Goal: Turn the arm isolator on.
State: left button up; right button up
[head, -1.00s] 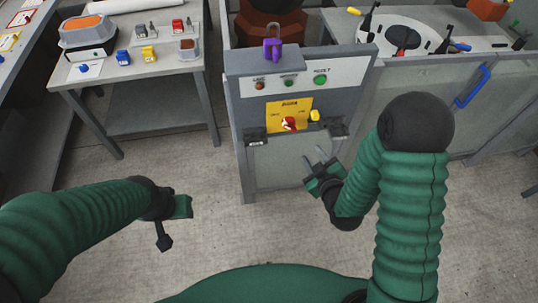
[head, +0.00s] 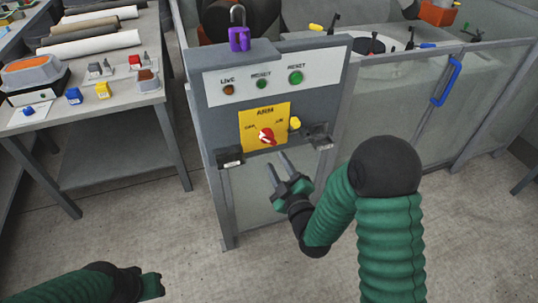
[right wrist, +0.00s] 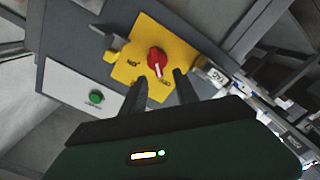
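The arm isolator is a red rotary knob (head: 266,136) on a yellow plate (head: 247,120) marked ARM, with OFF at left and ON at right. The red knob also shows in the right wrist view (right wrist: 157,60), its white mark facing the gripper side; I cannot clearly tell which label it points at. My right gripper (head: 279,168) is open and empty, just below the plate, fingers pointing up toward it. In the right wrist view its two fingers (right wrist: 160,92) are apart, short of the knob. My left gripper (head: 152,286) is low at left, its fingers unclear.
A purple padlock (head: 239,38) stands on top of the grey panel. A yellow piece (head: 295,123) and dark brackets (head: 230,157) flank the knob. A table (head: 110,120) stands left.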

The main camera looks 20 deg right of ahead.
aim_at(270, 142)
jog(key=w, duration=0.5)
jog(key=w+d, duration=0.1)
jog(key=w, duration=0.1)
jog(key=shift+w+f, duration=0.1)
jog(key=shift+w, duration=0.1)
jog(key=shift+w+a, duration=0.1)
jog(key=shift+w, duration=0.15)
jog(key=shift+w+a, duration=0.1)
jog(key=shift+a, duration=0.15)
jog(key=shift+d, duration=0.15)
grip_shut()
